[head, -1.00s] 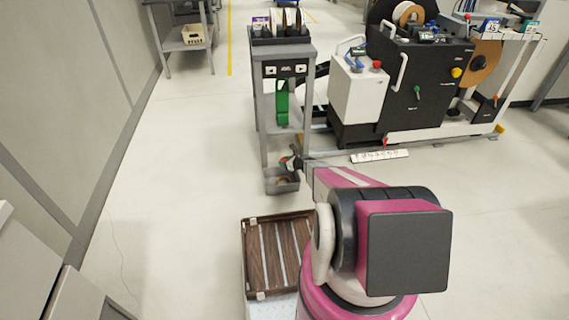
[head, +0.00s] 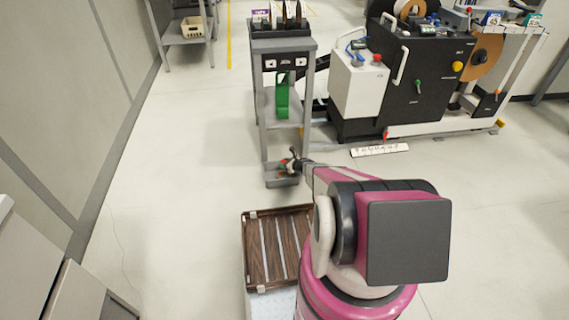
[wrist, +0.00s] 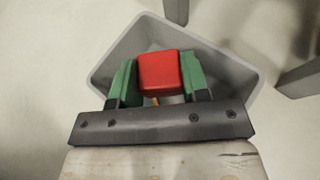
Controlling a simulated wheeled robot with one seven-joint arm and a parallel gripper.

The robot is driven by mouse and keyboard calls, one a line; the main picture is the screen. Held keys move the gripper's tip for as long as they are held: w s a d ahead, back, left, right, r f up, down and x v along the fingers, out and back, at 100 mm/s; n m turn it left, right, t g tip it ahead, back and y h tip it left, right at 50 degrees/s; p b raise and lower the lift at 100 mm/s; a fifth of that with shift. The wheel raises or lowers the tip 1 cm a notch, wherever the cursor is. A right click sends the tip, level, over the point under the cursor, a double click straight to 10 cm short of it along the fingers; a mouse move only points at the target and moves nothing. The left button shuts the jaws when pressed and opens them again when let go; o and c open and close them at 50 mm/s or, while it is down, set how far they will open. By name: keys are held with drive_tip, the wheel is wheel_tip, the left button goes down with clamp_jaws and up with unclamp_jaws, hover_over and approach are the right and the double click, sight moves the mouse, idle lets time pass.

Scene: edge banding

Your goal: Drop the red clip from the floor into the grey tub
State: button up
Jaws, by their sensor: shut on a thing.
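The red clip (wrist: 159,72) is between the two green fingers of my gripper (wrist: 159,82) in the wrist view. The fingers are shut on it from both sides. The grey tub (wrist: 222,64) lies below and behind the clip in that view, and the clip covers part of its inside. In the head view the grey tub (head: 284,182) stands on the floor at the foot of a grey stand. My gripper (head: 285,166) is over it there, small and partly hidden by my arm.
A grey stand (head: 283,47) rises right behind the tub, and its legs show beside the tub in the wrist view (wrist: 298,80). A brown slatted crate (head: 262,252) sits nearer to me. The floor left of the tub is clear.

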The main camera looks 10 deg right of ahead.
drive_tip(key=o, duration=1)
drive_tip(key=v, duration=1)
drive_tip(key=shift+s+d+r, duration=0.2)
drive_tip(key=shift+s+r, duration=0.05)
drive_tip(key=shift+s, duration=0.05)
